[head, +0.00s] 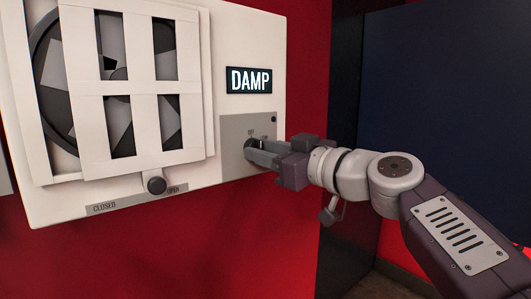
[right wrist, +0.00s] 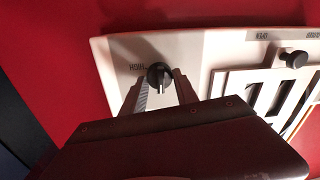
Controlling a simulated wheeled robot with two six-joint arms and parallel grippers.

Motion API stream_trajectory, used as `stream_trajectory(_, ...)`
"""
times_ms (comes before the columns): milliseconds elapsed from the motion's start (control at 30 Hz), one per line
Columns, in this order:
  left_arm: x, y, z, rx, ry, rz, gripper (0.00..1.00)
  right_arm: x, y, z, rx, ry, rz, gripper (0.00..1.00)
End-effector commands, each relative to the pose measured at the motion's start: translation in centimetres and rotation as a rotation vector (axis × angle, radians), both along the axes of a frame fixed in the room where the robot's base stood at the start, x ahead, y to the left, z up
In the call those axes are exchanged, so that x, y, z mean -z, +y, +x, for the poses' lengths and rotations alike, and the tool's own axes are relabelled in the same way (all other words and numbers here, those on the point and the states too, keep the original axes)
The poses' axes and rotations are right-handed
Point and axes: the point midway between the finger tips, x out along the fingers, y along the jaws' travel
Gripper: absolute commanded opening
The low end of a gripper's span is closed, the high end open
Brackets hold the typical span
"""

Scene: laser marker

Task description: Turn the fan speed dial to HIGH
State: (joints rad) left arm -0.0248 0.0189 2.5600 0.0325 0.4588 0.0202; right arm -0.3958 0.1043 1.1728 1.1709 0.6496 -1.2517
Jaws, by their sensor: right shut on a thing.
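The fan speed dial (head: 249,143) is a small black knob on a grey plate at the lower right of the white panel. The words OFF and LOW show above it in the head view. In the right wrist view the dial (right wrist: 158,72) has a light mark pointing toward the bottom of the picture, and a HIGH label (right wrist: 137,68) sits to its left. My right gripper (head: 257,150) reaches in from the right and is shut on the dial; in the right wrist view its fingers (right wrist: 161,88) lie on either side of it. My left gripper is not in view.
A fan (head: 51,75) sits behind white slats (head: 130,90) on the panel. A lit DAMP sign (head: 249,80) is above the dial. A slider knob (head: 156,184) stands near OPEN on a CLOSED–OPEN strip (head: 125,201). A dark blue panel (head: 450,90) is at right.

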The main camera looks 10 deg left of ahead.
Motion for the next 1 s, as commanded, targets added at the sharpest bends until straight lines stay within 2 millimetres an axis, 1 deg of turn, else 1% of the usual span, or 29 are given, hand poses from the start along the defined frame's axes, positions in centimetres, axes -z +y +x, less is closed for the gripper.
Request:
stream_trajectory(33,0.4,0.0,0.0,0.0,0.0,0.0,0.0,0.4,0.0,0.0,-0.001,0.018,0.011,0.0)
stream_trajectory(133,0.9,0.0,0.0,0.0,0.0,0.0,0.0,0.5,0.1,0.1,0.0,0.07,0.05,0.0)
stream_trajectory(500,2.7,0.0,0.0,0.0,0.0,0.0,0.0,0.6,0.1,0.0,-0.002,0.335,0.256,0.0)
stream_trajectory(1000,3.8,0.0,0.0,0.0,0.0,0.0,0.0,0.6,0.3,-0.1,-0.003,0.714,0.547,0.0)
